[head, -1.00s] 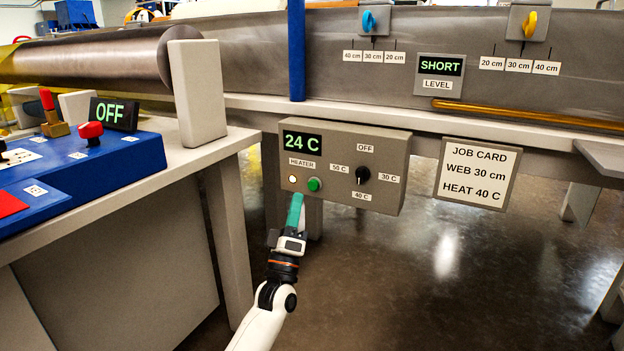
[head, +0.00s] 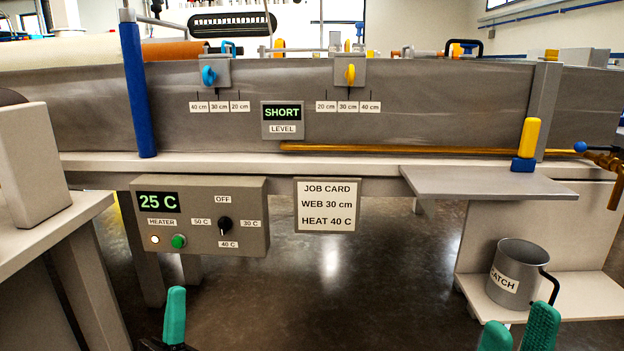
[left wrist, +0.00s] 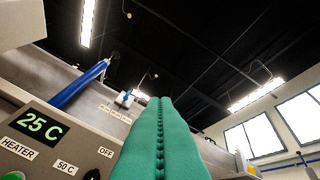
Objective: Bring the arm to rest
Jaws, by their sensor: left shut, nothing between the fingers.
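My left gripper (head: 174,315) shows teal fingers at the bottom left of the head view, below the heater box (head: 255,240) and apart from it. It is shut and empty; its closed fingers fill the middle of the left wrist view (left wrist: 160,125). My right gripper (head: 520,325) shows at the bottom right edge, its two teal fingers apart with nothing seen between them. The heater box reads 25 C, with a lit lamp (head: 155,239), a green button (head: 178,241) and a black knob (head: 225,224). The knob's exact setting is too small to tell.
The resin bath (head: 400,110) runs across the back, its level display (head: 282,113) reading SHORT. A job card (head: 326,205) says WEB 30 cm, HEAT 40 C. A grey catch can (head: 515,275) stands on a low shelf at right. A bench (head: 45,235) is at left. Open floor lies between.

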